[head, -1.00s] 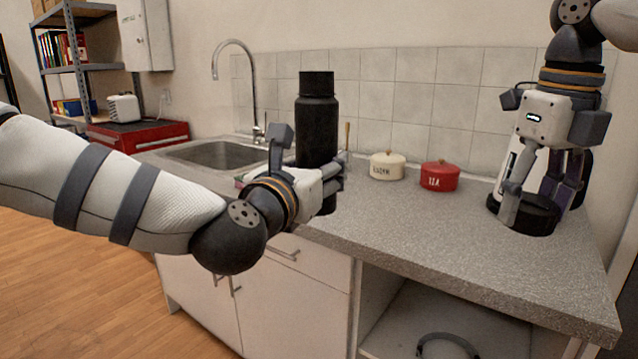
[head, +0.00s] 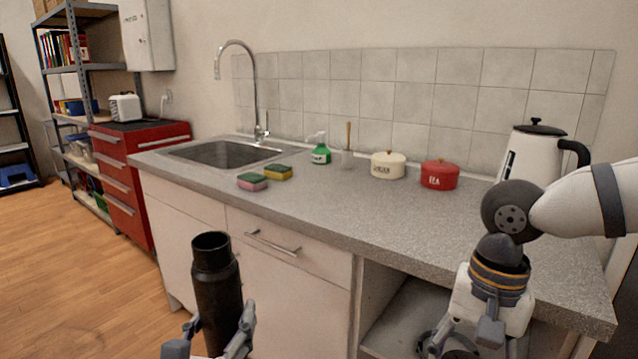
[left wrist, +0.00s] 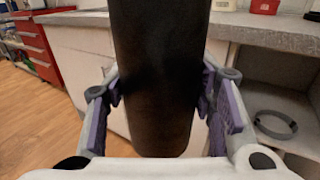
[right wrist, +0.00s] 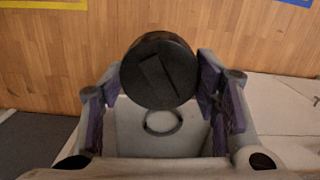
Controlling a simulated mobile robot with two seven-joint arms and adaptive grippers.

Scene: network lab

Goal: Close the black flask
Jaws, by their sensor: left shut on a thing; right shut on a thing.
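The black flask (head: 216,290) stands about upright in my left gripper (head: 218,328), in front of the counter. Its top is open, with a bare rim and a dark mouth. In the left wrist view the flask body (left wrist: 158,75) fills the space between the two fingers, which are shut on it. My right gripper (right wrist: 161,88) is shut on a round black lid (right wrist: 157,70), with a raised bar across its face, in the right wrist view. In the head view the right gripper is low at the right, apart from the flask. The lid is not clear there.
The counter (head: 330,205) is behind both grippers, with sponges, a green spray bottle (head: 320,150), a cream pot (head: 388,165), a red pot (head: 440,175) and a kettle (head: 532,152). An open cabinet bay below holds a grey ring (left wrist: 275,124). Wooden floor (head: 90,285) is free at left.

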